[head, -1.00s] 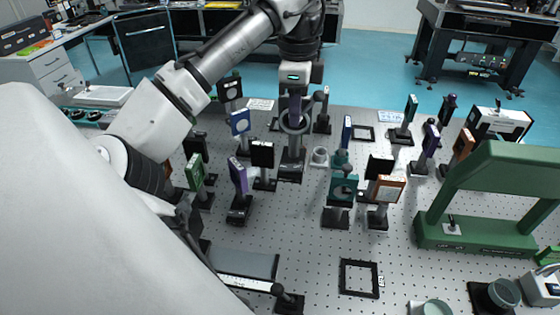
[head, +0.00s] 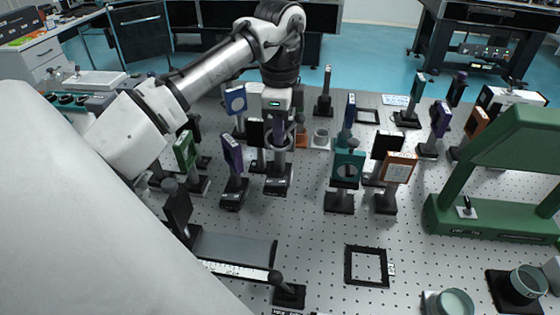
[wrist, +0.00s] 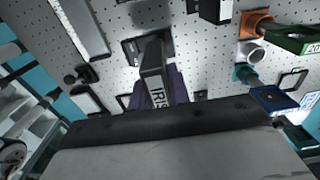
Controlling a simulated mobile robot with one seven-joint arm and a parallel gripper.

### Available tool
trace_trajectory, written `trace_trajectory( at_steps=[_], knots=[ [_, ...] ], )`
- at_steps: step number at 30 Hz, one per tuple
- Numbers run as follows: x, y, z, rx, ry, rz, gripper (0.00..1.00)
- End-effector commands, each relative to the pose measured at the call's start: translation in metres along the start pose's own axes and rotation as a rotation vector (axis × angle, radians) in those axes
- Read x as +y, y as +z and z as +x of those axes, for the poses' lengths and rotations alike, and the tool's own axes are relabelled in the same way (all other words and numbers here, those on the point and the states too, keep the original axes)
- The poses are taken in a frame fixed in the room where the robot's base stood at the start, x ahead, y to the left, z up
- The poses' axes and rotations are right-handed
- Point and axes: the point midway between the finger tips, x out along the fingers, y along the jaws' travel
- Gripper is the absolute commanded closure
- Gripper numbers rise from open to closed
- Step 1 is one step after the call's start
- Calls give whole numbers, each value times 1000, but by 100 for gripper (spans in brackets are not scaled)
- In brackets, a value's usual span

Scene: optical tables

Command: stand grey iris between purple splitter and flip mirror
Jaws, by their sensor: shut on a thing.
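My gripper (head: 278,120) points down and is shut on the grey iris (head: 279,172). The iris is upright, with its ring just below the fingers and its post and dark base beneath. I cannot tell whether the base touches the board. A dark part labelled IRIS (wrist: 157,92) shows in the wrist view, with purple behind it. The purple splitter (head: 233,157) stands just left of the iris, apart from it in the head view. A teal mount with a round disc (head: 347,169) stands to the right. I cannot tell which mount is the flip mirror.
A black plate mount (head: 256,133) stands close behind the iris, and a green mount (head: 185,152) is left of the splitter. An orange-framed mount (head: 398,168) stands right of the teal one. The perforated board (head: 310,225) is clear in front of the iris.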

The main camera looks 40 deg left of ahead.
Motion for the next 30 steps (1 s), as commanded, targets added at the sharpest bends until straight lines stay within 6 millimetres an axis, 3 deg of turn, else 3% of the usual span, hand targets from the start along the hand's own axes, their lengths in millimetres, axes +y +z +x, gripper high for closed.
trace_trajectory(
  at_steps=[1,3,12,21,30],
  knots=[
    [0,0,13,-2,-2,-1,100],
    [0,0,19,-1,-1,0,100],
    [0,0,30,0,-2,0,100],
    [0,0,65,-1,-1,-1,100],
    [0,0,66,1,-2,0,100]
  ],
)
